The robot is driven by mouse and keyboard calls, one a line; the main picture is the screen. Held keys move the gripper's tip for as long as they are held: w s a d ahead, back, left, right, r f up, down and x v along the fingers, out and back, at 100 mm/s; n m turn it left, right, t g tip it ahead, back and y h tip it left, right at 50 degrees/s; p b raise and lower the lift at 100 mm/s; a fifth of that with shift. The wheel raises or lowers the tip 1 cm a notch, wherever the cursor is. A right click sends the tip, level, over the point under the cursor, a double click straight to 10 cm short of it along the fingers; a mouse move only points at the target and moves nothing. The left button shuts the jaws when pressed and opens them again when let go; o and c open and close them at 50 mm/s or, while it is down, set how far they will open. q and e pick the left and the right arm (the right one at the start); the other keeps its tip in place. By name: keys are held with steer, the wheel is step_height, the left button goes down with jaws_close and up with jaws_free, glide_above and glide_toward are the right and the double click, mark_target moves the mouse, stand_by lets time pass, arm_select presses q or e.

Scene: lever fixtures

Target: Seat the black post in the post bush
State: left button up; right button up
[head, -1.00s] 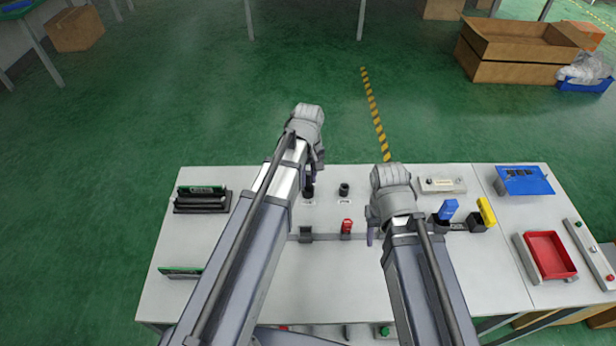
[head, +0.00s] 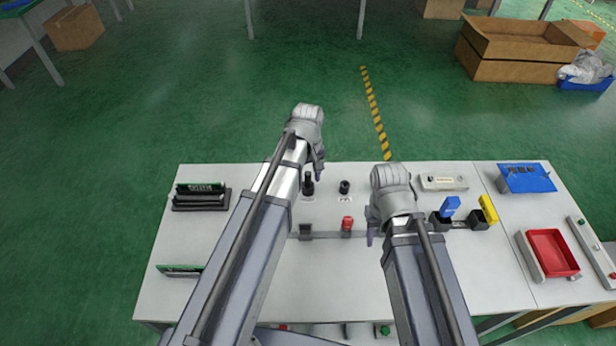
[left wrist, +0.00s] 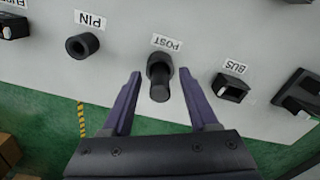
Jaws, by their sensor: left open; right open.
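The black post (head: 308,183) stands upright on the table in the head view, just below my left gripper (head: 319,175). In the left wrist view the post (left wrist: 161,90) stands in the post bush (left wrist: 158,66), a wider black collar beside the POST label. My left gripper (left wrist: 160,76) is open, with one finger on each side of the post and a visible gap to both. How deep the post sits in the bush cannot be told. My right gripper (head: 371,232) is open and empty over the table, right of the red part.
A black pin bush (head: 344,187) stands right of the post. A red part (head: 347,224) and a black block (head: 305,230) are nearer me. A blue part (head: 450,207) and a yellow part (head: 487,210) stand to the right.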

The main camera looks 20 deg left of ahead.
arm_select(q)
steer(key=shift+r, duration=0.1)
step_height(320, 180, up, 8)
steer(key=p, duration=0.8)
arm_select(e)
step_height(320, 180, up, 8)
arm_select(q)
steer(key=shift+f, duration=0.2)
arm_select(e)
steer(key=shift+f, duration=0.15)
arm_select(q)
steer(key=shift+s+d, duration=0.2)
steer(key=shift+s, duration=0.05)
steer(key=s+d+m+y, duration=0.1)
steer(key=s+d+m, duration=0.9)
steer(key=s, duration=0.3)
steer(key=shift+s+m, duration=0.4)
steer(key=shift+m, duration=0.3)
